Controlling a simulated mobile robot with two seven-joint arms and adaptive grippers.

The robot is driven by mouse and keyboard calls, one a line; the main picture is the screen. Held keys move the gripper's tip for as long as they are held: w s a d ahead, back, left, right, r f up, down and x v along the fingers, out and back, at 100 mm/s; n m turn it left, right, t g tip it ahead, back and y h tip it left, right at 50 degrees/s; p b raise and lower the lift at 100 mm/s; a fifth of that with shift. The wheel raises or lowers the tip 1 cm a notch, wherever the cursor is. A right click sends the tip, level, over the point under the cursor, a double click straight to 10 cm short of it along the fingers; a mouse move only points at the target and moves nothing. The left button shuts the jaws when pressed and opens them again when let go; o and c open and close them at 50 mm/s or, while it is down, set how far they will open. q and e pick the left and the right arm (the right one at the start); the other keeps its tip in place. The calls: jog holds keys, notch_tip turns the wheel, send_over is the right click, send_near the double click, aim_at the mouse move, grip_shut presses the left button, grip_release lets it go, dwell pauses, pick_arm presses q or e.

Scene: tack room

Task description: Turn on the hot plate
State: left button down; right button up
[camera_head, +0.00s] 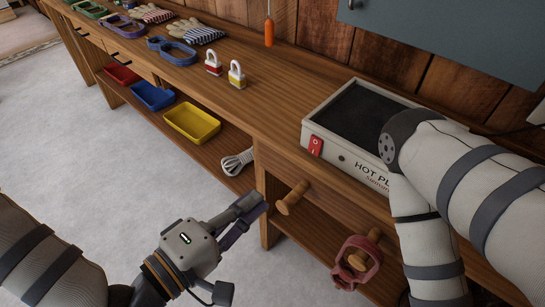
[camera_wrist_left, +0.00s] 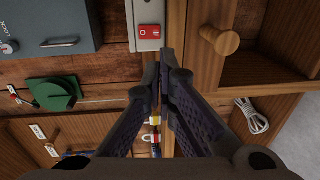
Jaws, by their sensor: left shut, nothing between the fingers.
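The hot plate (camera_head: 345,163) is a pale box with a black top, standing on the wooden bench. "HOT PL" shows on its front; my right arm covers the rest. A red rocker switch (camera_head: 315,146) sits at its front left corner. In the left wrist view the switch (camera_wrist_left: 149,38) shows on the pale hot plate end (camera_wrist_left: 149,12), just beyond my fingertips. My left gripper (camera_head: 262,208) is shut and empty, in front of the bench, lower than the switch and apart from it. Its fingers also show in the left wrist view (camera_wrist_left: 161,68). My right gripper is out of view.
A wooden drawer knob (camera_head: 293,197) sticks out near my left gripper. Two padlocks (camera_head: 237,75) and an orange-handled tool (camera_head: 269,26) are behind. Coloured trays (camera_head: 192,122) and a rope (camera_head: 238,162) lie on the lower shelf. Floor at left is clear.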

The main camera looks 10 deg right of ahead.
aim_at(315, 146)
pick_arm(q)
jog(key=shift+s+d, duration=0.1)
jog(key=shift+d, duration=0.1)
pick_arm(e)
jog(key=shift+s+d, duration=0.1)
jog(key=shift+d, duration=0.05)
pick_arm(q)
jog(key=x, duration=1.4)
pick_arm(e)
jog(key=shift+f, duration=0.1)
